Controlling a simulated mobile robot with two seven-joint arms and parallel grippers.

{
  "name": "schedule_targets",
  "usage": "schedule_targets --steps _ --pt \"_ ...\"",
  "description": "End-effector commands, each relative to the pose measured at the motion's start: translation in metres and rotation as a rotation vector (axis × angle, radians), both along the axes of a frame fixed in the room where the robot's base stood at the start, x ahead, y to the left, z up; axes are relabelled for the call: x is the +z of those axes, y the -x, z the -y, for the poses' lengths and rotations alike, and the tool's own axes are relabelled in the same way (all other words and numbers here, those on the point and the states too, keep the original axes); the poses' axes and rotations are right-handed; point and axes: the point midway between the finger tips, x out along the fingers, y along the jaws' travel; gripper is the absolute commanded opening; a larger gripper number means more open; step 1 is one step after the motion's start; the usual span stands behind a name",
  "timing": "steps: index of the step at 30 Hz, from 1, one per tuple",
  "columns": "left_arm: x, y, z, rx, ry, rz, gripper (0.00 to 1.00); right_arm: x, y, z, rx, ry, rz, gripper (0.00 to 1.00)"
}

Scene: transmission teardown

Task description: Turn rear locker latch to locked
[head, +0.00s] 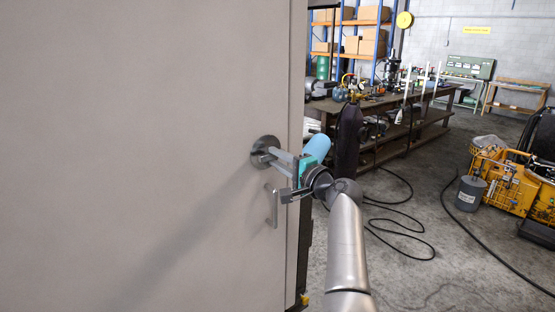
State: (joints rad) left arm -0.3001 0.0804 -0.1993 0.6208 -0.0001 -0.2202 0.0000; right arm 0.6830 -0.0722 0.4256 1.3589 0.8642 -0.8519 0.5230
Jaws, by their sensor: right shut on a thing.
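The rear locker door (140,130) is a large grey panel that fills the left half of the head view. The latch (264,151) is a dark round plate with a grey lever near the door's right edge. My right gripper (284,172) is at the lever, shut on it, and partly hides it. I cannot tell the lever's exact angle. My left gripper is not in view.
A long workbench (440,92) with tools and parts stands behind at the right. Blue shelving (345,22) with cardboard boxes is at the back. Yellow equipment (510,185) and a grey canister (470,193) stand on the right. Black hoses lie across the otherwise clear concrete floor (400,265).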

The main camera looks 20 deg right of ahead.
Motion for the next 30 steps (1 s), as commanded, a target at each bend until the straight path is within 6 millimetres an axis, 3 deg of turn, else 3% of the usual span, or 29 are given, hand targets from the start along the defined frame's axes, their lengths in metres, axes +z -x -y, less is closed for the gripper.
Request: schedule_targets --steps 11,30 --pt "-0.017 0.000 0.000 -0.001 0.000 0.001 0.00 -0.003 0.000 0.001 -0.002 0.128 0.046 0.00" --pt "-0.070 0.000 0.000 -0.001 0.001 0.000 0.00 -0.004 0.000 0.001 -0.001 0.680 0.245 0.00"
